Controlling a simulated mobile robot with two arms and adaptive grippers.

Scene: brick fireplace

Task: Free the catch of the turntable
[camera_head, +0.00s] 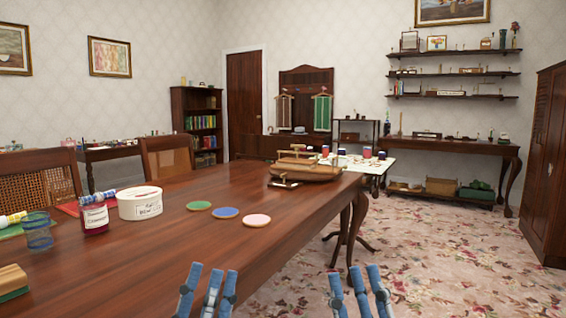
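A brown wooden device (308,172), which looks like the turntable, stands at the far right corner of the long table. Slim wooden parts lie across its top, and a small light-coloured piece (284,184) sits at its front left. I cannot make out the catch or its state at this distance. My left gripper (206,268) is open and empty at the bottom of the view. My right gripper (355,270) is open and empty to its right. Both blue-fingered grippers are well short of the device.
The long wooden table (200,260) carries coasters (225,212), a white tub (140,204), a red jar (95,218) and a blue wire cup (38,235). A white-topped table (370,162) with cups stands behind the device. Flowered carpet (430,250) is open at right, beside a wardrobe (546,170).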

